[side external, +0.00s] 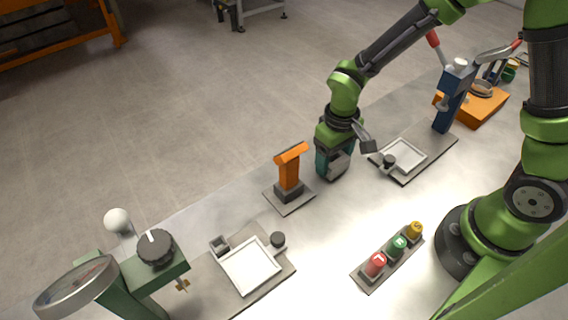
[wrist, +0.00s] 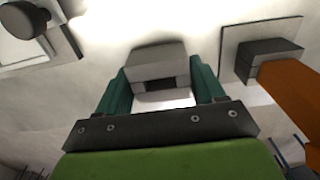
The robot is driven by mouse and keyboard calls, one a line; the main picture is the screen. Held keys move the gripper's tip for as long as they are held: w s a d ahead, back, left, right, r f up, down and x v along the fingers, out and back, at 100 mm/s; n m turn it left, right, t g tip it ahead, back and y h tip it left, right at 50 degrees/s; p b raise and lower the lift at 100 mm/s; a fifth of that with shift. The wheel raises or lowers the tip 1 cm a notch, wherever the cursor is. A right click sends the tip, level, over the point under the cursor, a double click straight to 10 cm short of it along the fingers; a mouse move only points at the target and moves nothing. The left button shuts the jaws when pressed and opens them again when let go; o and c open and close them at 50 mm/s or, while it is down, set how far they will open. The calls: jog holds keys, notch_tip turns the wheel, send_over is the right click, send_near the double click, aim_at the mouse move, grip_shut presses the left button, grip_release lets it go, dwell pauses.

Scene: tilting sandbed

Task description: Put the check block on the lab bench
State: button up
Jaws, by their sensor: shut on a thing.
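The check block appears to be the grey block (wrist: 156,62) between my teal fingers in the wrist view. My gripper (wrist: 157,88) is shut on it. In the side view my gripper (side external: 333,165) points down over the lab bench (side external: 325,225), to the right of the orange stand. The block (side external: 338,167) shows there in part, low between the fingers. It is at or close above the bench surface; I cannot tell whether it touches.
An orange T-shaped stand (side external: 290,172) on a grey plate is close left of my gripper. A tray plate (side external: 425,152) with a blue press lies to the right, another tray plate (side external: 283,268) front left. Bare bench lies between.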

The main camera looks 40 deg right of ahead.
jog(key=shift+f, duration=0.4)
jog(key=shift+f, duration=0.1)
jog(key=o, duration=1.3)
notch_tip(320, 180, up, 12)
jog(key=shift+s+d+r+m+t+y, duration=0.35)
jog(key=shift+s+d+r+m+t, duration=0.3)
jog(key=shift+s+d+r+t, duration=0.8)
jog(key=shift+s+d+r+m+t+y, duration=0.4)
jog(key=shift+s+r+m+t, duration=0.45)
jog(key=shift+s+r, duration=1.2)
jog(key=shift+s+d+r+m+t+y, duration=0.4)
jog(key=shift+s+d+r+t, duration=0.75)
jog(key=shift+r, duration=1.15)
jog(key=shift+a, duration=0.15)
